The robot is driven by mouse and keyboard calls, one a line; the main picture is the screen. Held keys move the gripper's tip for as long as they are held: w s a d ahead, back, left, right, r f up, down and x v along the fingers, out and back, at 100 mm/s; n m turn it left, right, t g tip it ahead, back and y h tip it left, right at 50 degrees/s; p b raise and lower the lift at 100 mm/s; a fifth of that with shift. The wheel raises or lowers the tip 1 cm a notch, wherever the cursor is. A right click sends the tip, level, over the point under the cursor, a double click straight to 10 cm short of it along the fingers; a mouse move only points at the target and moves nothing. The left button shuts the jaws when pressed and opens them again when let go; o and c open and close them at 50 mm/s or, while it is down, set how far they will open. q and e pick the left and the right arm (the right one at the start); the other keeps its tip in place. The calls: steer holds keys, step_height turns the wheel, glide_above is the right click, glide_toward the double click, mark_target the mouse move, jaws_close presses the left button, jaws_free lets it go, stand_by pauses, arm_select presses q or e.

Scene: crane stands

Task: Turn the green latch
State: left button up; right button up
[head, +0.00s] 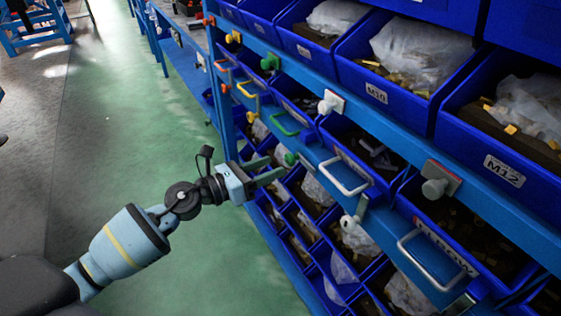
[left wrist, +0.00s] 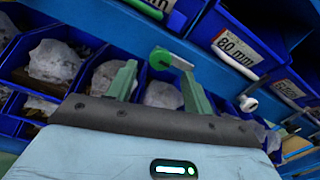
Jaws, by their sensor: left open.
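The green latch (left wrist: 165,58) has a round green knob and a short pale lever, mounted on the blue rack's rail. In the left wrist view it shows between and just beyond my two green fingers. In the head view the latch (head: 290,159) is small, just ahead of my fingertips. My left gripper (head: 277,166) is open and empty, pointing at the rack; its fingers also show in the left wrist view (left wrist: 158,74). I cannot tell whether a finger touches the latch. My right gripper is in neither view.
A green drawer handle (head: 284,124) and a green knob (head: 270,62) are higher on the rack. White handles (head: 344,178) and a white latch (head: 350,221) lie to the right. Blue bins (head: 420,112) with bagged parts fill the shelves. The green floor (head: 160,90) at left is clear.

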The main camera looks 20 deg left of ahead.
mark_target(287, 161)
arm_select(q)
steer(key=shift+x, duration=1.9)
steer(key=shift+c, duration=0.3)
steer(key=c, duration=0.9)
